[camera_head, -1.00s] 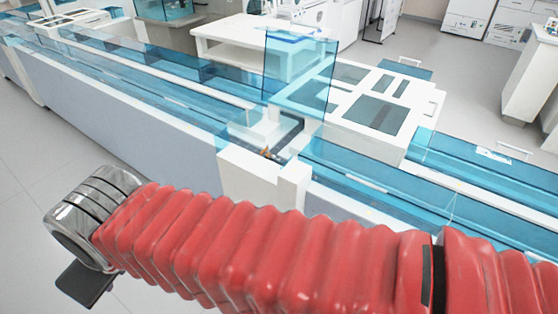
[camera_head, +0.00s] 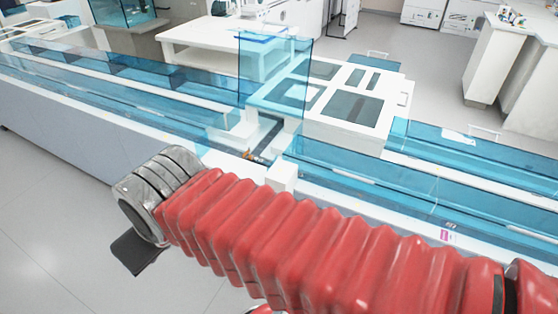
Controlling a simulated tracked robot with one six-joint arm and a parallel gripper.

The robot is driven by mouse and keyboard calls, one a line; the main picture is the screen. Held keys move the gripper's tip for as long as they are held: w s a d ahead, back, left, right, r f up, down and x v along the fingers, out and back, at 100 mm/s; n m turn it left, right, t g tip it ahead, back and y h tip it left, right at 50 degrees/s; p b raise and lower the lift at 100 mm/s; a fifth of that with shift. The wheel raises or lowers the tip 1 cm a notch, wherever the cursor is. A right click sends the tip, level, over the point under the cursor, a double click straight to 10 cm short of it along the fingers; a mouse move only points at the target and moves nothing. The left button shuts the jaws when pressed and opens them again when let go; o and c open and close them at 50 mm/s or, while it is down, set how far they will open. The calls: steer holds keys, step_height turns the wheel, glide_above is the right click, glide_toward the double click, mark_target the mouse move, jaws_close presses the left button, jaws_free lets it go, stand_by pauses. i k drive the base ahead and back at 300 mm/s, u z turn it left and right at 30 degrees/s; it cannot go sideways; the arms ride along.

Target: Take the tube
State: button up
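A small orange-brown item (camera_head: 250,155), perhaps the tube, sits in the gap of the track beside the upright clear blue panel. It is too small to tell for certain. The track (camera_head: 90,82) is a long white bench with clear blue covers. My arm, in a red ribbed sleeve, crosses the foreground in front of the track. Its metal end joint is left of the gap, and a dark flat part hangs below it. My gripper's fingers do not show clearly, and I see nothing held.
A white box with dark windows (camera_head: 350,103) stands behind the gap. A white table (camera_head: 195,42) is farther back. White counters (camera_head: 500,55) stand at the right. The grey floor is clear at the lower left. A white block (camera_head: 282,176) stands at the track's front edge.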

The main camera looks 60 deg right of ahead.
mark_target(250, 157)
steer(key=z, duration=0.5)
steer(key=i, duration=1)
steer(key=z, duration=0.05)
